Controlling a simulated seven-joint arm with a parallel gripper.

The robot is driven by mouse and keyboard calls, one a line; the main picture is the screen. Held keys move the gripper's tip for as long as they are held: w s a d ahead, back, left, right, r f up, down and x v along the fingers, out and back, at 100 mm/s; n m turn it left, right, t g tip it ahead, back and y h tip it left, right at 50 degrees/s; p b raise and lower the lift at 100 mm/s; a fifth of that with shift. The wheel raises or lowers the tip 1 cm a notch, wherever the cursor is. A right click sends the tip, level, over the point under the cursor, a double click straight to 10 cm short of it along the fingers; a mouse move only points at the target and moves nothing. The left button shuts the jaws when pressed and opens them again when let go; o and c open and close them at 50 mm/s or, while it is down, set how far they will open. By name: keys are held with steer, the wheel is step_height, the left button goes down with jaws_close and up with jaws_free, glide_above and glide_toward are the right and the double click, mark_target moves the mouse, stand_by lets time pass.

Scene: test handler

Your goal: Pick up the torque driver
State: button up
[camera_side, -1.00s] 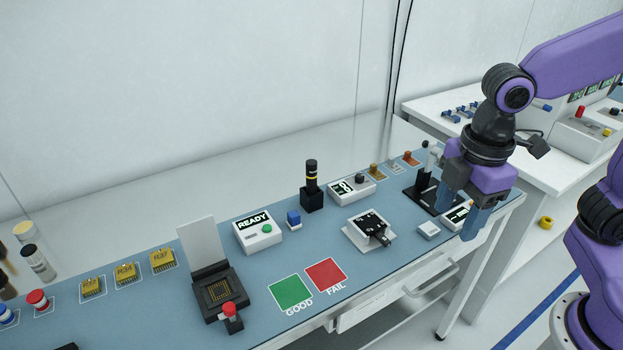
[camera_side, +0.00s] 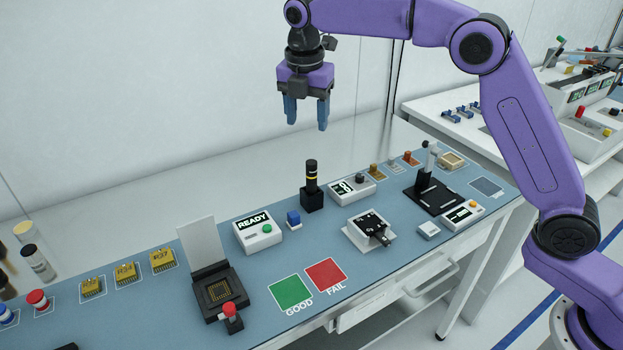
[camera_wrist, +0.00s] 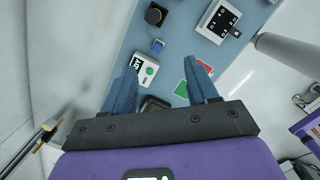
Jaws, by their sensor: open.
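The torque driver (camera_side: 311,175), black with a thin yellow band, stands upright in a square black holder (camera_side: 312,201) at the back of the blue mat. In the wrist view a dark round top in a black block, which looks like the driver (camera_wrist: 155,14), shows near the top edge. My gripper (camera_side: 307,124) is open and empty, with its blue fingers pointing down. It hangs well above the bench, over the driver in the side picture, and does not touch it. The open fingers (camera_wrist: 161,68) also show in the wrist view.
A white READY box (camera_side: 257,231) and small blue block (camera_side: 293,220) stand left of the holder; a white display box (camera_side: 352,190) stands right. A black socket with a raised lid (camera_side: 220,292) is at front left. Green (camera_side: 290,292) and red (camera_side: 326,274) pads lie bare.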

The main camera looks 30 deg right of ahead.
steer(key=w+d+n, duration=0.1)
steer(key=w, duration=0.2)
glide_toward(311, 162)
steer(key=f, duration=0.4)
steer(key=w+f, duration=0.1)
steer(key=f, duration=0.2)
steer(key=shift+f, duration=0.1)
steer(key=shift+d+f, duration=0.2)
steer(key=shift+f, duration=0.65)
steer(key=shift+d+f, duration=0.2)
steer(key=shift+f, duration=0.65)
steer(key=shift+d+f, duration=0.2)
steer(key=shift+f, duration=0.65)
jaws_close()
